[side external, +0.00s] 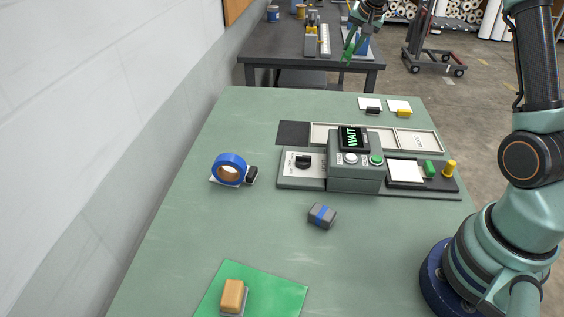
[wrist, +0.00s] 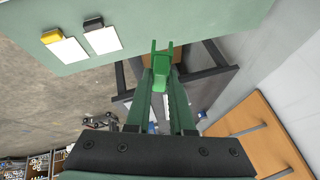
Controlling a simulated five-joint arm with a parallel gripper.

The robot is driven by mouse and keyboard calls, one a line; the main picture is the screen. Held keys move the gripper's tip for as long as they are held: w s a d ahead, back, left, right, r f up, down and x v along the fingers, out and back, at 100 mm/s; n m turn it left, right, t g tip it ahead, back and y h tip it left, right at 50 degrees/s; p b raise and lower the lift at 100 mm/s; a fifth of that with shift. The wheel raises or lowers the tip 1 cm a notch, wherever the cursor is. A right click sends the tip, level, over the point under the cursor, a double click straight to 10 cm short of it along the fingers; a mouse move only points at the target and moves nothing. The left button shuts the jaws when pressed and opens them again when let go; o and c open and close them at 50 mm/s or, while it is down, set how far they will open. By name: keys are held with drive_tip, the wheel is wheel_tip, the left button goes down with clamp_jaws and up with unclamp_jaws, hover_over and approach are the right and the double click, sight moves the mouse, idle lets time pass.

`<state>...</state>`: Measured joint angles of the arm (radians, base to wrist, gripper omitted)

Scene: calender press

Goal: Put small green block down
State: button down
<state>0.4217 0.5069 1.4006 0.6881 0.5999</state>
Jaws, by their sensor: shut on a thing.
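My gripper (wrist: 160,50) is shut on a small green block (wrist: 160,70), which sits between the green fingertips in the wrist view. In the side view my gripper (side external: 350,48) is at the top, high beyond the far edge of the green table (side external: 270,240). The block is hard to tell from the green fingers there. In the wrist view, the table (wrist: 200,15) is at the top and the block shows against the floor and a dark bench beyond it.
A grey press (side external: 353,175) with a "WAIT" display stands mid-table. A blue tape roll (side external: 229,168), a grey block with a blue band (side external: 321,215) and a tan block (side external: 232,296) on a green mat (side external: 278,291) are nearby. White cards (side external: 370,103) lie at the far edge.

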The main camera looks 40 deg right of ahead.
drive_tip(key=shift+a+r, duration=0.15)
drive_tip(key=shift+r, duration=0.35)
drive_tip(key=w+a+n+y, duration=0.25)
drive_tip(key=a+n, duration=0.85)
drive_tip(key=a, duration=0.8)
drive_tip(key=shift+w+a+f, duration=0.1)
drive_tip(key=shift+w+f, duration=0.05)
drive_tip(key=shift+f, duration=4.7)
drive_tip(key=shift+w+a+f, duration=0.1)
drive_tip(key=shift+f, duration=4.75)
drive_tip(key=shift+f, duration=0.15)
drive_tip(key=c, duration=0.8)
unclamp_jaws()
